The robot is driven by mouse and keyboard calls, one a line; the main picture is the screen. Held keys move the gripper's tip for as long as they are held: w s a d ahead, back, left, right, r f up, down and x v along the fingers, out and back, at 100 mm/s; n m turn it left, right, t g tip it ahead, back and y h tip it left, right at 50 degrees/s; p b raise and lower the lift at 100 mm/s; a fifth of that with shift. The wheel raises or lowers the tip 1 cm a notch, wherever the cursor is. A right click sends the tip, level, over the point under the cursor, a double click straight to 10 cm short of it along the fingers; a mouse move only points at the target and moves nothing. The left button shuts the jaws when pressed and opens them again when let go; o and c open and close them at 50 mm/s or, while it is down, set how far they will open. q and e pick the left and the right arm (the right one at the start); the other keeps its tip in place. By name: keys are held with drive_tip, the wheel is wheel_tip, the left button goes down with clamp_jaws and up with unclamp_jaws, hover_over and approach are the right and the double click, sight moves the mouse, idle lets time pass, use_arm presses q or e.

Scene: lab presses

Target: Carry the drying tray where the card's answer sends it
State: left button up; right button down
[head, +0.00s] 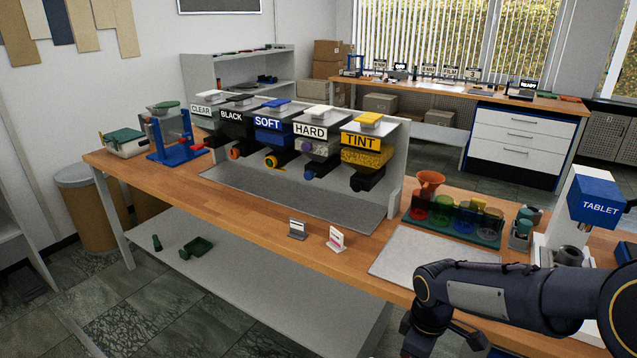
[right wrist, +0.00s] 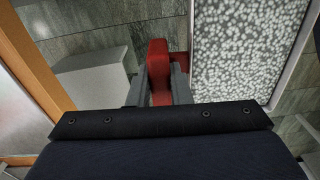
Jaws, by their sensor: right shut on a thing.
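In the right wrist view my right gripper (right wrist: 160,90) is shut on a red handle (right wrist: 159,60). The handle is at the left side of the drying tray (right wrist: 293,50), which has a pale rim and is filled with white speckled pieces. The tray's far end runs out of that view. In the head view my right arm comes in from the right, and the tray does not show. Two small cards, one grey-based (head: 297,229) and one white with a pink mark (head: 336,239), stand on the bench's front edge; their text is too small to read. My left gripper is out of view.
The wooden bench (head: 265,228) carries dispensers labelled CLEAR, BLACK, SOFT, HARD and TINT (head: 361,142). A bare grey mat (head: 425,257), a rack of coloured jars (head: 455,215) and a TABLET press (head: 598,205) are at right. A far bench (head: 440,92) holds several signs.

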wheel_tip(320, 180, down, 8)
drive_tip(key=w+m, duration=0.2)
drive_tip(key=m, duration=0.8)
drive_tip(key=shift+w+d+m, duration=0.15)
drive_tip(key=shift+d+m, duration=0.2)
drive_tip(key=shift+m, duration=0.05)
